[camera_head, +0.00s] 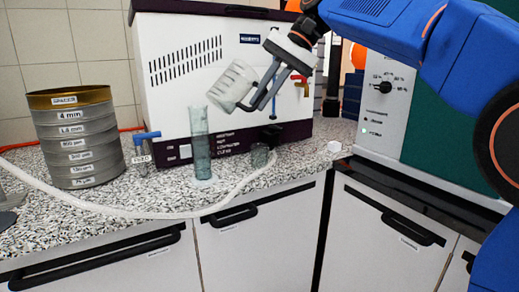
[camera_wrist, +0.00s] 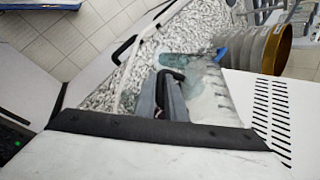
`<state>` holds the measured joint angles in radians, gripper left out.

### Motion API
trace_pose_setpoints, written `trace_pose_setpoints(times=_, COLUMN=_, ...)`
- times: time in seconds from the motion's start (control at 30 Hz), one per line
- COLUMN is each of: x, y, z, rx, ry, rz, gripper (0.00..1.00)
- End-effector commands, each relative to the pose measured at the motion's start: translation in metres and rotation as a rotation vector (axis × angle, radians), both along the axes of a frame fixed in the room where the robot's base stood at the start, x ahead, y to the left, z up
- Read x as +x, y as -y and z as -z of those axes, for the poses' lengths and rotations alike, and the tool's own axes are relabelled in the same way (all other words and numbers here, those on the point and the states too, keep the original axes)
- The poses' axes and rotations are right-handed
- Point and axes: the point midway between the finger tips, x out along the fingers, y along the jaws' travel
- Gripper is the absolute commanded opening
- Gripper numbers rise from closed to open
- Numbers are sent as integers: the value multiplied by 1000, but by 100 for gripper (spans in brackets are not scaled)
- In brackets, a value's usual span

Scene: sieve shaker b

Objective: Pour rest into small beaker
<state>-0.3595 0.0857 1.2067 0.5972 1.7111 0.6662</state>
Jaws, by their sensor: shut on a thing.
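My gripper (camera_head: 258,98) is shut on a large translucent beaker (camera_head: 232,84) and holds it tilted in the air. The beaker is above and to the right of a tall glass cylinder (camera_head: 201,146). In the wrist view my dark fingers (camera_wrist: 171,96) grip the clear beaker (camera_wrist: 212,94), which fills the middle right. I cannot tell what is left inside it.
A white machine (camera_head: 215,75) stands behind. A pale hose (camera_head: 120,212) runs along the worktop edge. A control cabinet (camera_head: 385,110) is at right. A small white piece (camera_head: 335,147) lies on the worktop.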

Motion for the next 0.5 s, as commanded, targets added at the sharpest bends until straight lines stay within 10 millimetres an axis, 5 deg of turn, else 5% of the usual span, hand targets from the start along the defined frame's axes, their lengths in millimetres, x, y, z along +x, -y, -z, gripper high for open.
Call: trace_pose_setpoints(times=0.5, x=-1, y=-1, z=-1, rx=54, ry=-45, rz=-1, gripper=0)
